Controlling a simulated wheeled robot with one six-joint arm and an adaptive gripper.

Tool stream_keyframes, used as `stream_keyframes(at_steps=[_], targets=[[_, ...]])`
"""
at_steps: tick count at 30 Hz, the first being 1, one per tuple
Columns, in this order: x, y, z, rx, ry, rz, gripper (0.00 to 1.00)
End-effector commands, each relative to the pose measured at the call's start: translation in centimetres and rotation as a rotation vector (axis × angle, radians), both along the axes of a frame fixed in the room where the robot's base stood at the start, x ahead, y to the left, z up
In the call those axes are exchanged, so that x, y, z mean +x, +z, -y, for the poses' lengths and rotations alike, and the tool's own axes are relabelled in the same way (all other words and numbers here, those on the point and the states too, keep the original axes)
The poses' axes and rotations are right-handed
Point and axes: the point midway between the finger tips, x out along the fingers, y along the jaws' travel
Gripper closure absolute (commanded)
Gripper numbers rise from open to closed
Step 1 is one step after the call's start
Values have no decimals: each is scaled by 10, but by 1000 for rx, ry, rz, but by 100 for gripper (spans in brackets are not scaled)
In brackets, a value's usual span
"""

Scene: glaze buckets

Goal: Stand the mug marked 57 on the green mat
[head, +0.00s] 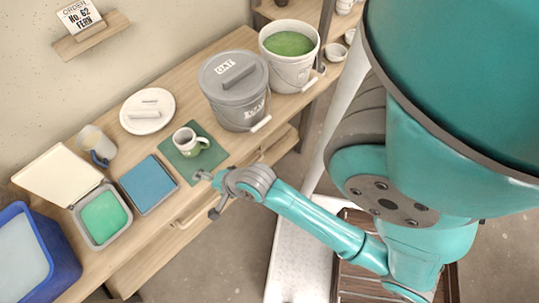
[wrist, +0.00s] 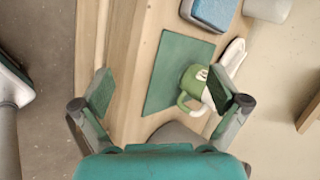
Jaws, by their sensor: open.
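A white and green mug (head: 186,143) stands upright on the green mat (head: 190,174), near the mat's wall side. It also shows in the wrist view (wrist: 190,80) with its green handle and a small pale label, too small to read. The mat shows there too (wrist: 170,72). My gripper (head: 207,196) is open and empty at the mat's front edge, apart from the mug. In the wrist view its fingers (wrist: 160,88) are spread wide, with the right finger overlapping the view near the mug. A second mug (head: 97,146), pale with a blue handle, is farther left; no number is readable.
A grey lidded bucket (head: 235,92) and an open bucket of green glaze (head: 290,55) stand right of the mat. A white lid (head: 147,110) lies behind it. A blue-topped tray (head: 150,184), an open green-filled box (head: 102,216) and a blue bin (head: 25,255) are left.

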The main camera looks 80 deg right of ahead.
Motion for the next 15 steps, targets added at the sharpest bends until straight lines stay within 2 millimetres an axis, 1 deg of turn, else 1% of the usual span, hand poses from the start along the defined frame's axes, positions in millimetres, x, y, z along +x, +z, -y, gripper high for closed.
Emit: stream_keyframes(at_steps=[1,5,8,11,15], targets=[[-15,-2,-11,-67,68,11,2],[-45,6,-29,-272,239,61,2],[-70,17,-41,-439,367,100,2],[-94,33,-51,-608,492,137,2],[-129,60,-64,-855,657,191,2]])
